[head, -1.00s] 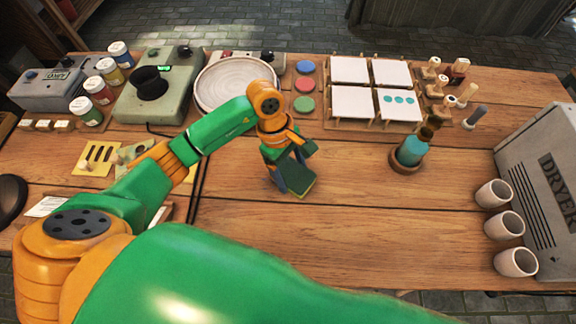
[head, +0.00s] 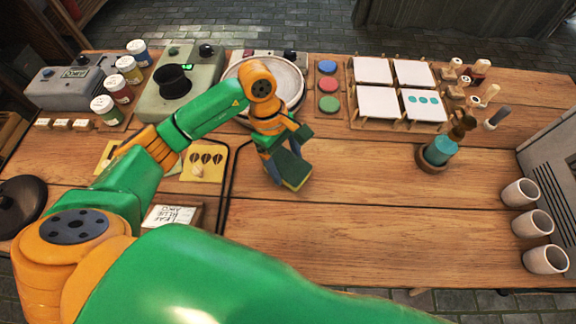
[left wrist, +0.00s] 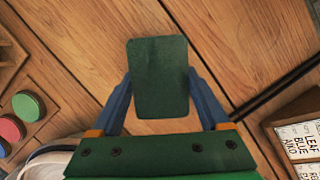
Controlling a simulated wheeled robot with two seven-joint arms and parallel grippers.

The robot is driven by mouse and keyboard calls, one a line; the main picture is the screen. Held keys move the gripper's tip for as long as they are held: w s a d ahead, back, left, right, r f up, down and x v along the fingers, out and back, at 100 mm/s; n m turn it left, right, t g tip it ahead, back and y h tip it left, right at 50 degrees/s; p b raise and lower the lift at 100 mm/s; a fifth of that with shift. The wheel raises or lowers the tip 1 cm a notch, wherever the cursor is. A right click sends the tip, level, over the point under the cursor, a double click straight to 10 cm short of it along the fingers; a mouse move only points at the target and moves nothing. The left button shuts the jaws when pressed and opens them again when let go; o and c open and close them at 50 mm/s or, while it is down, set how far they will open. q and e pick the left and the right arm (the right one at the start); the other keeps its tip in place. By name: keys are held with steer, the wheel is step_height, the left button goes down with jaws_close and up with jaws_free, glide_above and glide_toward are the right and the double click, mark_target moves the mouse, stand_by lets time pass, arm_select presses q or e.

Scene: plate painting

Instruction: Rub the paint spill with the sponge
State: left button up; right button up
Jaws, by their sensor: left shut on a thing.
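My left gripper (head: 284,163) is shut on the sponge (head: 294,175), a block with a dark green face and a thin yellow edge. I hold it over the bare wood near the middle of the table. In the left wrist view the sponge's dark green face (left wrist: 160,78) sits between the two blue fingers, with wood planks beyond it. I cannot tell whether the sponge touches the table. I see no paint spill in either view; my left arm covers part of the table. My right gripper is not in view.
A black cable (head: 228,187) runs left of the gripper. A round turntable (head: 292,72) and coloured paint discs (head: 328,86) lie behind it. The wood front right of the gripper is clear.

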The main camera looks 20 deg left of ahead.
arm_select(q)
steer(key=r, duration=0.1)
steer(key=r+p, duration=0.1)
steer(key=r, duration=0.1)
steer(key=shift+d, duration=0.3)
steer(key=shift+r+p, duration=1.05)
steer(key=shift+r, duration=0.3)
